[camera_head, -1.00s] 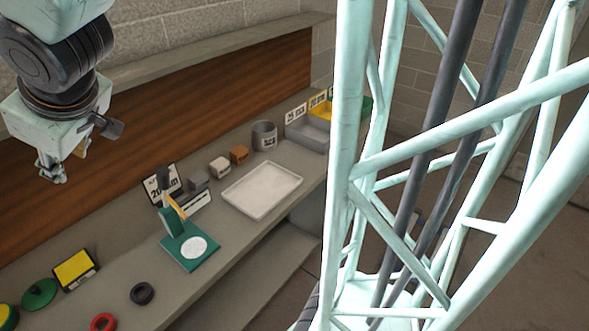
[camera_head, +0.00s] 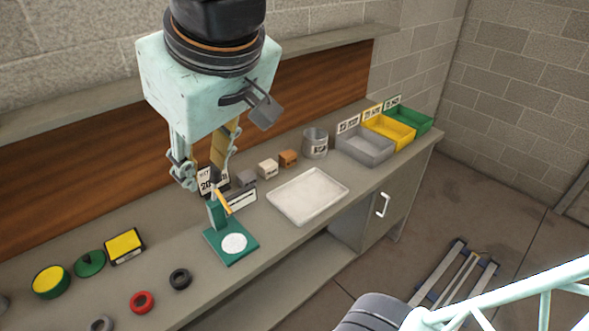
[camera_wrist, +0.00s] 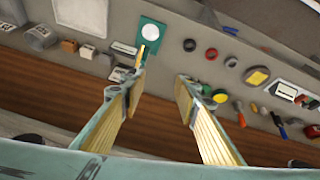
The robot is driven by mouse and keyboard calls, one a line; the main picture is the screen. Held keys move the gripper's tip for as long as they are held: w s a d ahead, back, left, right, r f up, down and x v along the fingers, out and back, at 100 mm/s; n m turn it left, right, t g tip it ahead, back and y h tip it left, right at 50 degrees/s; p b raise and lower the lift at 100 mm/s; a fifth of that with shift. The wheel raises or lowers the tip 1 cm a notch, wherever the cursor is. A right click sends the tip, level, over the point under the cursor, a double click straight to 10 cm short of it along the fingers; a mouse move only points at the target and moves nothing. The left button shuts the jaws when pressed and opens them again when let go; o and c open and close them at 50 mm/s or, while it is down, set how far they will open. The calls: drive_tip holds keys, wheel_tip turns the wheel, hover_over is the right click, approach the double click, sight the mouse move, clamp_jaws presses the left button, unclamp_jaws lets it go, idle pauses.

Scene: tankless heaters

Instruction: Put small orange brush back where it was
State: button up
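No thing in view can be told for sure as the small orange brush. A thin yellow-orange piece (camera_head: 223,203) leans at the green stand (camera_head: 224,250), and it also shows in the wrist view (camera_wrist: 139,57); I cannot tell if it is a brush. In the wrist view, a small orange-handled tool (camera_wrist: 240,115) lies at the right among other tools, its kind too small to tell. My gripper (camera_head: 203,174) hangs above the bench, behind the stand in the picture. In the wrist view its fingers (camera_wrist: 161,79) are apart with nothing between them.
The bench holds a white tray (camera_head: 282,204), small grey, white and orange blocks (camera_head: 288,158), a grey can (camera_head: 315,143) and grey, yellow and green bins (camera_head: 413,121). Red (camera_head: 142,302) and black rings (camera_head: 180,279) lie at the front. A shelf runs along the wall.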

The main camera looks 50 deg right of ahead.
drive_tip(key=s+a+m+g, duration=0.1)
drive_tip(key=s, duration=1)
drive_tip(key=shift+s+a+y, duration=0.2)
drive_tip(key=shift+y, duration=0.1)
